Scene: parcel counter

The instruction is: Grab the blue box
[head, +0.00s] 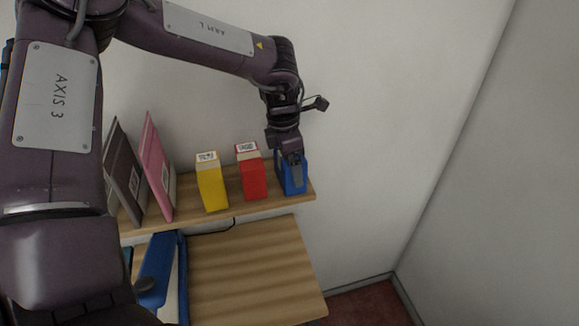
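The blue box (285,185) stands upright at the right end of the wooden shelf, beside the red box. My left gripper (293,171) reaches down onto it from above. One grey finger lies in front of the box's near face; the other finger is hidden. I cannot tell whether the fingers press on the box. The box appears to rest on the shelf. My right gripper is not in view.
A red box (254,180) and a yellow box (212,188) stand left of the blue one. Pink (160,176) and dark (124,170) flat parcels lean farther left on the shelf (188,215). A lower wooden surface (250,265) is below. A wall stands close behind.

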